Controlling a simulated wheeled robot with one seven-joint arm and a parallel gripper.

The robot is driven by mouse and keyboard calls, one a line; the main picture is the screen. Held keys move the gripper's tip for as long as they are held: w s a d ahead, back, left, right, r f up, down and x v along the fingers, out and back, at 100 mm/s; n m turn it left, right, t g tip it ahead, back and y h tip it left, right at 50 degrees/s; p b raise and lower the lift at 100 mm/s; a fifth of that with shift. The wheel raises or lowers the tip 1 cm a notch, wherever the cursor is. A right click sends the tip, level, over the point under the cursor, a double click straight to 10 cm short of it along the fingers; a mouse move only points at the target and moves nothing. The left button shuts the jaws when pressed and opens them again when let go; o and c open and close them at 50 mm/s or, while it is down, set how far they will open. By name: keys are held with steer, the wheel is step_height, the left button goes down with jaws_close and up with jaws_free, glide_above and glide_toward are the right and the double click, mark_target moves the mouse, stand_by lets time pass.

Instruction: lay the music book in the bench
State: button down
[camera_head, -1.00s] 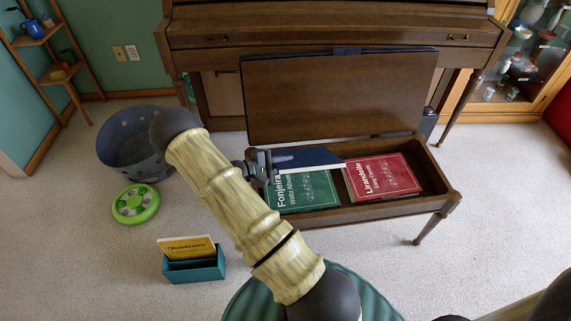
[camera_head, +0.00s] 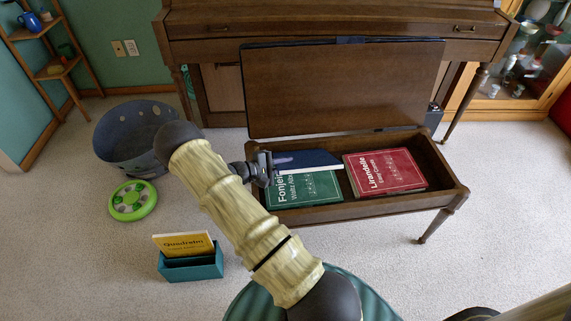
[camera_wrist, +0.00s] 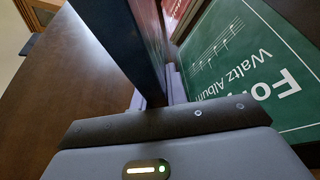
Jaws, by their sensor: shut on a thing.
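My gripper (camera_head: 268,167) is shut on a dark blue music book (camera_head: 308,160). The book is held over the open bench (camera_head: 350,211), above the green book (camera_head: 305,188) in its left part. In the wrist view the blue book (camera_wrist: 150,50) stands edge-on between the fingers, with the green book (camera_wrist: 245,70) to its right. A red book (camera_head: 384,171) lies in the right part of the bench. The bench lid (camera_head: 345,90) is raised against the piano. Whether the held book touches the green one, I cannot tell.
An upright piano (camera_head: 330,22) stands behind the bench. On the carpet at left are a dark bin (camera_head: 130,140), a green round toy (camera_head: 132,201) and a teal holder (camera_head: 192,268) with a yellow book (camera_head: 184,244). A glass cabinet (camera_head: 520,75) stands at right.

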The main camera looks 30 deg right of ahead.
steer(key=shift+f, duration=0.1)
steer(key=c, duration=1.3)
jaws_free()
steer(key=shift+a, duration=0.1)
steer(key=p+v, duration=0.4)
steer(key=v, duration=1.3)
steer(key=shift+a+f, duration=0.1)
steer(key=shift+a, duration=0.05)
